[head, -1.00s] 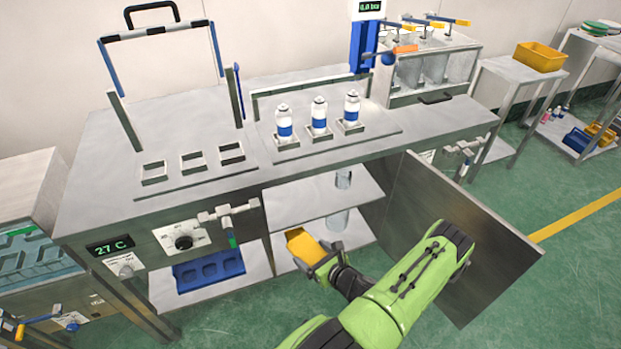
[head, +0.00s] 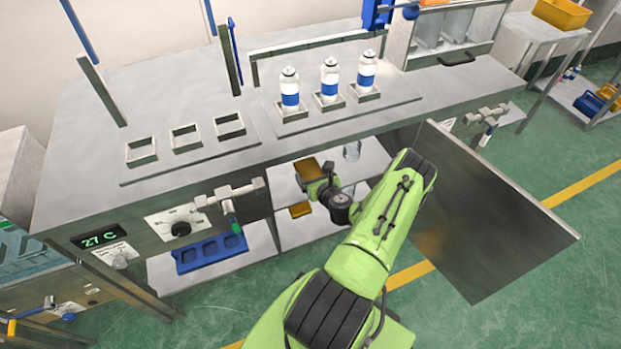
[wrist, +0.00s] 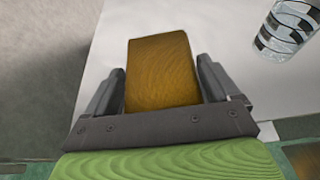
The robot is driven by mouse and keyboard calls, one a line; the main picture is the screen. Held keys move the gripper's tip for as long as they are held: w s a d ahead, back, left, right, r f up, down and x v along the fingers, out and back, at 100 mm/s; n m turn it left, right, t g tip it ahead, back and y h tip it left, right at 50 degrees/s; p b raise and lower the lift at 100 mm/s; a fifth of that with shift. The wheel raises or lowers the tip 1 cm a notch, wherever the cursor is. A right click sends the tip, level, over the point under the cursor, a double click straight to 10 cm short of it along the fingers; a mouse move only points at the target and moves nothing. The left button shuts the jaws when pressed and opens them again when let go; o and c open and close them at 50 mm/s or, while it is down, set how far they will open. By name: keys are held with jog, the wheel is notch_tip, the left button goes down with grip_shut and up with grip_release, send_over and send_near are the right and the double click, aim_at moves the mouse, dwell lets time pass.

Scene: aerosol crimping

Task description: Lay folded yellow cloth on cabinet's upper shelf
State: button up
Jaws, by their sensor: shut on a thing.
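The folded yellow cloth (head: 306,168) is inside the open cabinet, over the upper shelf (head: 286,184), shaded to a brownish tone. My gripper (head: 316,179) is shut on it. In the wrist view the cloth (wrist: 160,72) sits between the two fingers (wrist: 160,88), with the pale shelf surface (wrist: 205,30) behind it. I cannot tell whether the cloth touches the shelf. My arm hides part of the cabinet opening.
A clear glass vessel (head: 352,151) stands on the upper shelf, right of the cloth. The cabinet door (head: 500,215) is swung open on the right. A blue rack (head: 210,252) sits at lower left.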

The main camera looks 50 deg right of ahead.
aim_at(310, 176)
jog(key=shift+w+d, duration=0.3)
jog(key=shift+w, duration=0.2)
jog(key=shift+w+d, duration=0.25)
jog(key=shift+w, duration=0.2)
notch_tip(310, 176, down, 4)
jog(key=shift+w+d+r+b, duration=0.1)
jog(key=shift+w+b, duration=0.05)
jog(key=shift+b, duration=0.95)
jog(key=shift+r, duration=0.2)
jog(key=shift+f, duration=0.15)
jog(key=o, duration=0.9)
jog(key=shift+c, duration=0.2)
jog(key=shift+r, duration=0.25)
jog(key=p+v, duration=0.3)
jog(key=v, duration=0.9)
jog(key=shift+p, duration=0.4)
